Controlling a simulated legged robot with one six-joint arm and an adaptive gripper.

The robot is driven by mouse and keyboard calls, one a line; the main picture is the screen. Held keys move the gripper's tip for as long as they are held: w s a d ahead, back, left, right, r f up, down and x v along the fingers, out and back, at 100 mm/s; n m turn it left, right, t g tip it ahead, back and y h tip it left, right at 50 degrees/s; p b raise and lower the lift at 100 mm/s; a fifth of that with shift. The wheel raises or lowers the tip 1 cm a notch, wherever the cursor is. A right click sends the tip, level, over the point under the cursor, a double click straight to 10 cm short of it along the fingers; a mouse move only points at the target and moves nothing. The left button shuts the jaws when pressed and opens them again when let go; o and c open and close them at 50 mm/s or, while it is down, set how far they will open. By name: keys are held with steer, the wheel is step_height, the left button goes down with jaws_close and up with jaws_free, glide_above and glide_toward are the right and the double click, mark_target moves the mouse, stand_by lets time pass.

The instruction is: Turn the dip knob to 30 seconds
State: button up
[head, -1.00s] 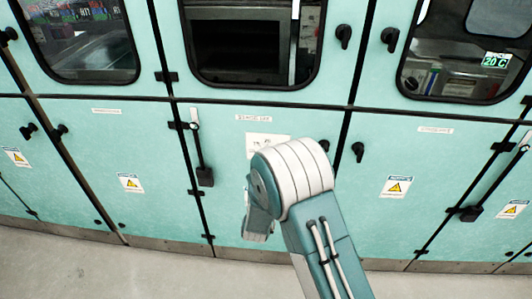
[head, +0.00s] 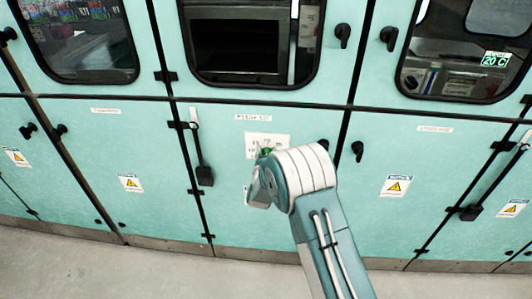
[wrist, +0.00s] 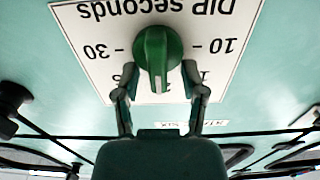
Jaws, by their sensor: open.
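The dip knob (wrist: 158,50) is a round green knob with a raised grip on a white dial plate (wrist: 90,62). The plate appears upside down in the wrist view, with "DIP seconds", "30" to the left and "10" to the right. The lower markings are partly hidden. The grip runs roughly up and down in that view, between the 30 and 10 marks. My gripper (wrist: 158,78) is open, with one finger on each side of the knob's lower part; contact cannot be told. In the head view the knob (head: 265,152) shows just past my wrist, which hides the fingers.
The plate is on a teal cabinet door (head: 225,215) below a dark window (head: 240,45). A black handle bar (head: 203,160) stands to the left and a black latch (head: 357,150) to the right. Grey floor lies in front.

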jaws_close()
steer(key=shift+m, duration=0.4)
steer(key=m, duration=0.3)
steer(key=shift+d+m, duration=0.3)
steer(key=shift+d, duration=0.05)
steer(key=m, duration=0.4)
steer(key=shift+d+f+m, duration=0.25)
steer(key=shift+d+m, duration=0.05)
steer(key=shift+d+f+m, duration=0.1)
steer(key=shift+f+m, duration=0.15)
steer(key=shift+m, duration=1.25)
steer(key=shift+d+f+m, duration=0.1)
steer(key=shift+f+m, duration=0.15)
steer(key=shift+m, duration=1.25)
steer(key=shift+d+f+m, duration=0.1)
steer(key=shift+f+m, duration=0.15)
steer(key=shift+m, duration=1.25)
steer(key=shift+s+f, duration=0.1)
